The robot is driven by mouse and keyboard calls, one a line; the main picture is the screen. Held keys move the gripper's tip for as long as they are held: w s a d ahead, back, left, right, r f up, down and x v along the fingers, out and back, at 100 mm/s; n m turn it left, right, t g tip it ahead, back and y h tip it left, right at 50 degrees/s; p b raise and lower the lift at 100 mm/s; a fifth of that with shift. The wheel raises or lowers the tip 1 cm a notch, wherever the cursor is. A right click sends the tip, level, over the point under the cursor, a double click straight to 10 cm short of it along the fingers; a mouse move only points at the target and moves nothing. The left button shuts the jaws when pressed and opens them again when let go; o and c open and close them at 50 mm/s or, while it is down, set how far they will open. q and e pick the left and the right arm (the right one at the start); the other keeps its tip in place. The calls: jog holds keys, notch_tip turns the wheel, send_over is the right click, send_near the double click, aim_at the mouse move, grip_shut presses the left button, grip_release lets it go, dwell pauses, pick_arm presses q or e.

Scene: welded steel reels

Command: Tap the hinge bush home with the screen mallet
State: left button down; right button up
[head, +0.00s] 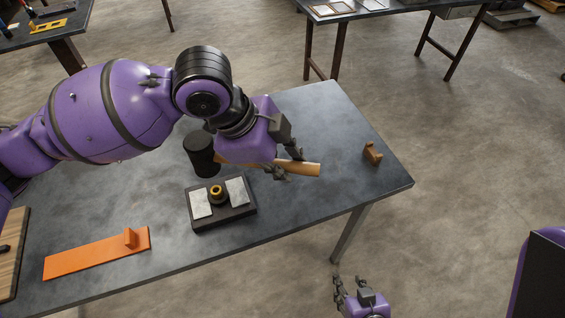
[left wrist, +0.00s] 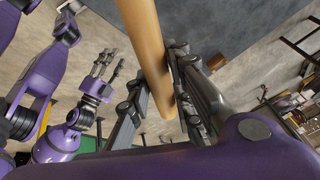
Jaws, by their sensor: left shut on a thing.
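My left gripper (head: 285,166) is shut on the tan wooden handle (head: 308,169) of the screen mallet. The handle also runs between its fingers in the left wrist view (left wrist: 150,50). The mallet's black cylindrical head (head: 199,153) shows left of my wrist, behind the fixture; its exact height over the table is hard to tell. The brass hinge bush (head: 216,191) stands in the middle of a dark fixture block (head: 226,219), between two pale plates. The mallet is apart from the bush in the picture. My right gripper (head: 348,284) is open and empty, low beyond the table's front edge.
The grey table (head: 325,120) has clear room at its right. An orange strip with an upright tab (head: 95,254) lies at the front left. A small brown block (head: 372,153) sits near the right edge. A wooden board (head: 12,250) is at far left.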

pick_arm(q)
jog(key=shift+f, duration=3.35)
notch_tip(320, 180, up, 5)
jog(key=shift+f+p, duration=0.1)
jog(key=shift+p, duration=0.7)
jog(key=shift+r, duration=0.3)
jog(key=shift+f, duration=0.15)
pick_arm(e)
jog(key=shift+t, duration=0.6)
jog(key=w+r, duration=0.4)
